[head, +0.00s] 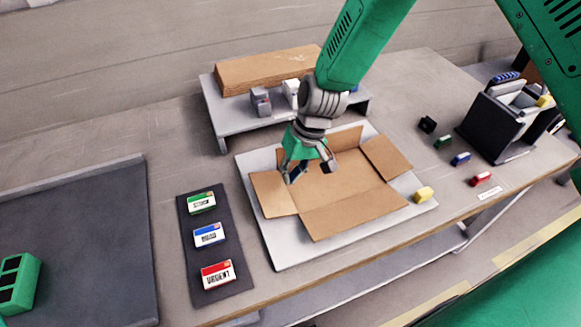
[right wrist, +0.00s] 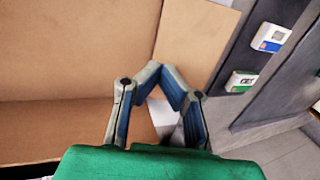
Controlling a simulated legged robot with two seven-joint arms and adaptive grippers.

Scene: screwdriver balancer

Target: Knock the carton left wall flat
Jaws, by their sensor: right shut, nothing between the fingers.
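The open brown cardboard carton (head: 340,185) sits on a pale grey board (head: 283,252). Its left panel (head: 270,195) leans outward to the left, and front, right and back panels also spread around the middle. Whether the left panel lies fully flat cannot be told. My right gripper (head: 300,172) is over the carton's left back part, fingers down, hiding some of the back left corner. In the right wrist view the fingertips (right wrist: 166,70) meet with nothing between them, with brown cardboard (right wrist: 70,50) behind. Contact with the cardboard cannot be told. My left gripper is not in view.
A grey raised shelf (head: 225,122) with a long brown board (head: 265,70) stands behind. A dark mat (head: 190,270) with green, blue and red cards lies left. A yellow block (head: 424,194) sits right; small blocks and a black bin (head: 495,125) are beyond.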

